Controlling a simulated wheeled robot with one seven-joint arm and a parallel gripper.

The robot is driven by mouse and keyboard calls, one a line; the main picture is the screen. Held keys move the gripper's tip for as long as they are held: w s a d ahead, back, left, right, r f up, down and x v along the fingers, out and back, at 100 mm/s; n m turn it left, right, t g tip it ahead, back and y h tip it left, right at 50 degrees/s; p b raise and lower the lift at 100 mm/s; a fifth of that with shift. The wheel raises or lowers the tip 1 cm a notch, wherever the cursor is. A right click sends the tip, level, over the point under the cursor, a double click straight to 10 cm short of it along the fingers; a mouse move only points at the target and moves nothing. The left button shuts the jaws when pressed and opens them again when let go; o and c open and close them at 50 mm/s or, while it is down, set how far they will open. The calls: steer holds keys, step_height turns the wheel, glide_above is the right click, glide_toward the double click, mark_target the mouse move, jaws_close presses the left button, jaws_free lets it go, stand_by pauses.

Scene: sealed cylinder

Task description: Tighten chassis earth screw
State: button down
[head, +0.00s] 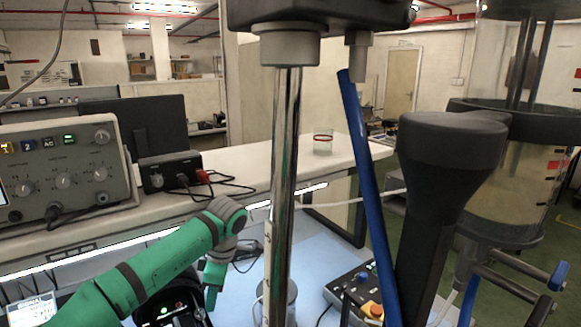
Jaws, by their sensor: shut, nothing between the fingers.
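I cannot make out the chassis earth screw; nothing in the head view is clear enough to be named as it. A green jointed arm with grey joints enters at the lower left, bends at a grey elbow left of the chrome column and turns down towards the blue bench top. No gripper fingers show at its end, so my gripper is not in view. A dark unit (172,313) with a small red light is partly seen at the bottom edge, beside the lower part of the arm.
A chrome column (284,180), a blue tube (366,190) and a black flared post (440,190) stand in front. A control box (352,292) sits on the blue bench (318,255). Behind are an instrument (65,170), a black box (170,172) with cables, and a clear cylinder (510,190).

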steer(key=shift+f, duration=0.5)
steer(key=shift+s+a, duration=0.2)
steer(key=shift+a, duration=0.05)
stand_by(0.7)
steer(key=shift+s, duration=0.15)
steer(key=shift+d, duration=0.2)
steer(key=shift+a+f, duration=0.1)
